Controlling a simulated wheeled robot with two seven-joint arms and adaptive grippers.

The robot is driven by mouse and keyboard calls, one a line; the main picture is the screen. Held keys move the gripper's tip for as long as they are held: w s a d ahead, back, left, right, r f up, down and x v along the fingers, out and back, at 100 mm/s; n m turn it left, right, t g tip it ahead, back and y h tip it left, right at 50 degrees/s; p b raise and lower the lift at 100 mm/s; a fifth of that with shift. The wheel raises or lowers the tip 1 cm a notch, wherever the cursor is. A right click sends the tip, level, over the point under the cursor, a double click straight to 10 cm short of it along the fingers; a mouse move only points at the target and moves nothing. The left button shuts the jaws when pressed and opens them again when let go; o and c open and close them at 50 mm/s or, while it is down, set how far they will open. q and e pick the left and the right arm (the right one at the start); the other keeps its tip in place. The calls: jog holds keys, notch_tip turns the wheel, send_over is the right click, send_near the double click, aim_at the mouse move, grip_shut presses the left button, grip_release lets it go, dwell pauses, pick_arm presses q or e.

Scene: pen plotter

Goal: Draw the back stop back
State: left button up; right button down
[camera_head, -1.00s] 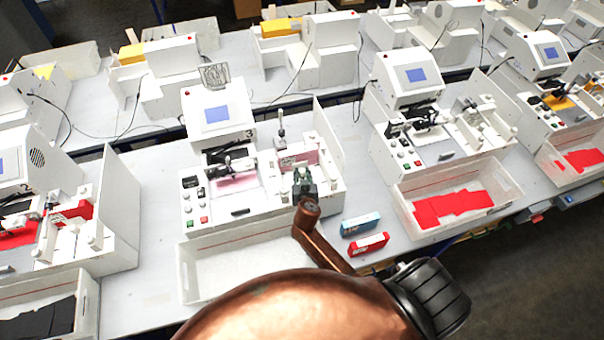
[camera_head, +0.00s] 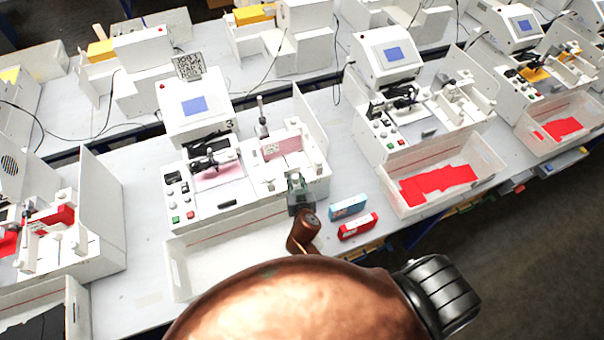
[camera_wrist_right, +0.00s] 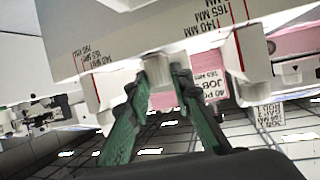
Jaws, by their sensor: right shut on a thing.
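Plotter 3 (camera_head: 205,195) stands on the table, with a pink pad (camera_head: 282,145) on its right half. My right gripper (camera_head: 298,182) is at the front right edge of this machine. In the right wrist view its green fingers (camera_wrist_right: 160,88) are shut on a small white tab (camera_wrist_right: 161,76), which seems to belong to the back stop. The tab is mostly covered by the fingers. A white plate with red marks and millimetre figures (camera_wrist_right: 130,40) lies behind it. I cannot tell the exact outline of the back stop. My left gripper is not in view.
An empty white tray (camera_head: 205,262) sits in front of the plotter. A blue box (camera_head: 348,207) and a red box (camera_head: 358,226) lie to its right. A neighbouring plotter (camera_head: 400,110) has a tray with red pieces (camera_head: 490,165). A tall white side panel (camera_head: 311,125) borders the machine.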

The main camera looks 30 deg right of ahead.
jog(key=c, duration=2)
grip_release()
jog(key=o, duration=0.3)
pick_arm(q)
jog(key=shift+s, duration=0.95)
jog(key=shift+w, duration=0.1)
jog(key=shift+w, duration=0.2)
pick_arm(e)
notch_tip(320, 180, up, 10)
